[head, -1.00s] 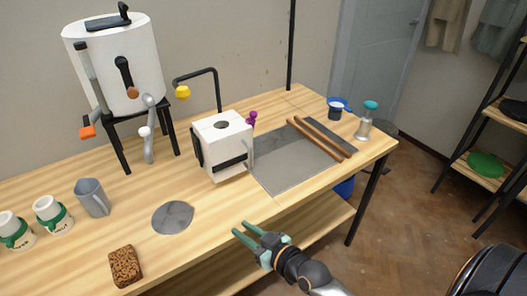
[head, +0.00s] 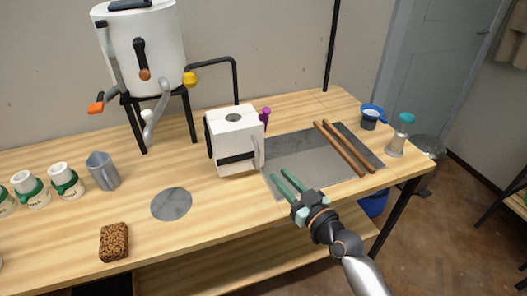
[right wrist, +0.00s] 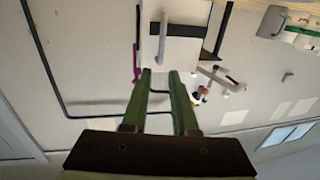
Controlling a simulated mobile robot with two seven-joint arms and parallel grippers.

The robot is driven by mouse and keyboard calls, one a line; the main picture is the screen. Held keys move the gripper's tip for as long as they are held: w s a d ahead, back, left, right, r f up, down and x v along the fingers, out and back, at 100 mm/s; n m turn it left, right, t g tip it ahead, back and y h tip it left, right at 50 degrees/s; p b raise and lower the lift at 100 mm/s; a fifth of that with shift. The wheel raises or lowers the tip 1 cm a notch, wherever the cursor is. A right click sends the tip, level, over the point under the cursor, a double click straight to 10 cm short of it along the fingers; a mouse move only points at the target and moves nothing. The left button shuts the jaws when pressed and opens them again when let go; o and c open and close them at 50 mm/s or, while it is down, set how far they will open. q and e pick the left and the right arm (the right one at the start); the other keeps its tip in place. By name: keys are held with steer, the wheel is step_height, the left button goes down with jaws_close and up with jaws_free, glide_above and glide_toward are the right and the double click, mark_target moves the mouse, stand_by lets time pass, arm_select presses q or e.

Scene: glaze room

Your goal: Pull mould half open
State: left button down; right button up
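The white block-shaped mould (head: 234,135) stands upright on the wooden table, with a round dark opening on top and a black strap across its front. A pale grey handle (head: 257,152) is on its right side. The mould's halves look closed together. In the right wrist view, the mould (right wrist: 186,18) and its handle (right wrist: 161,40) lie straight beyond the fingertips. My right gripper (head: 278,173) is open, with its green fingers pointing at the handle side, just short of it. Nothing shows between its fingers (right wrist: 159,72). My left gripper is not in view.
A grey slab (head: 305,158) with two wooden rods (head: 343,148) lies right of the mould. A purple tool (head: 265,115) stands close behind it. A grey disc (head: 171,203), a sponge (head: 114,241) and a jug (head: 102,170) are to the left. A white urn (head: 148,55) stands behind.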

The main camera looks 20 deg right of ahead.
mark_target(258, 153)
steer(key=x, duration=1.2)
steer(key=shift+w+a, duration=0.1)
steer(key=shift+a, duration=0.1)
steer(key=shift+f, duration=0.1)
jaws_close()
stand_by(0.9)
